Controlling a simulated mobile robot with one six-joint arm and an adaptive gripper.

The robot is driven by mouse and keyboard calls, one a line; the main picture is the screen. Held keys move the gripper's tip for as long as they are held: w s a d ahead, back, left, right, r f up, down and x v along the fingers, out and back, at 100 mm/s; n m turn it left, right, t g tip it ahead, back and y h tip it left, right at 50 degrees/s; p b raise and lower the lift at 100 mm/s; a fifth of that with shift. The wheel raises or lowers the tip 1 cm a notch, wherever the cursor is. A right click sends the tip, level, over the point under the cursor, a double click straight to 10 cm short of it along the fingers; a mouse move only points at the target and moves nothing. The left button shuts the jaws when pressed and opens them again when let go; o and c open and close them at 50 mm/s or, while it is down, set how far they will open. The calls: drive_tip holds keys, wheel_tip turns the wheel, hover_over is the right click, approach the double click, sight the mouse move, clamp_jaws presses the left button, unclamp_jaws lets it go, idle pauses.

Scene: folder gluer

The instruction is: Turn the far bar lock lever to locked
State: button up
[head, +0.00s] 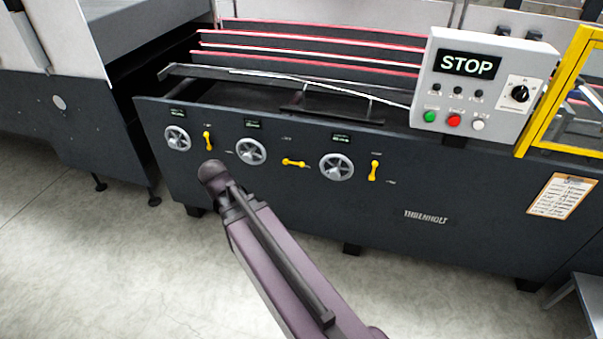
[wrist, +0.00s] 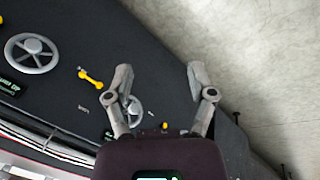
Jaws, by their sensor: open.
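Three yellow lock levers sit on the dark machine front in the head view. The left lever (head: 208,141) points up and down, the middle lever (head: 294,162) lies sideways, and the right lever (head: 375,170) points up and down. Labels are too small to read, so I cannot tell which is the far bar's. My gripper (wrist: 160,75) is open and empty in the wrist view, apart from the panel. A sideways lever (wrist: 91,78) lies left of its fingers. A smaller yellow lever (wrist: 165,126) shows beyond, between them. In the head view my arm hides the gripper.
Handwheels (head: 177,139) (head: 251,152) (head: 336,167) stand beside the levers, each under a small display. A grey control box (head: 482,82) with a STOP screen and a yellow guard frame (head: 565,90) are at right. The floor before the machine is clear.

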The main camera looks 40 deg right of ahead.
drive_tip(key=w+d+f+m+t+h+b, duration=0.1)
drive_tip(key=w+d+f+h+b, duration=0.3)
drive_tip(key=w+d+f+b, duration=0.25)
drive_tip(key=w+d+f+t+h+b, duration=0.1)
drive_tip(key=w+d+f+h+b, duration=0.3)
drive_tip(key=d+b, duration=0.5)
drive_tip(key=t+h+b, duration=0.2)
drive_tip(key=h+b, duration=0.4)
drive_tip(key=b, duration=1.4)
approach(301, 164)
drive_tip(key=a, duration=0.1)
drive_tip(key=a+f, duration=0.1)
drive_tip(key=a, duration=0.1)
drive_tip(key=shift+s+f+n, duration=0.15)
drive_tip(key=shift+s+n, duration=0.15)
drive_tip(key=x, duration=1.3)
drive_tip(key=shift+w+d, duration=0.2)
drive_tip(key=shift+d, duration=0.15)
drive_tip(key=shift+r, duration=0.25)
clamp_jaws()
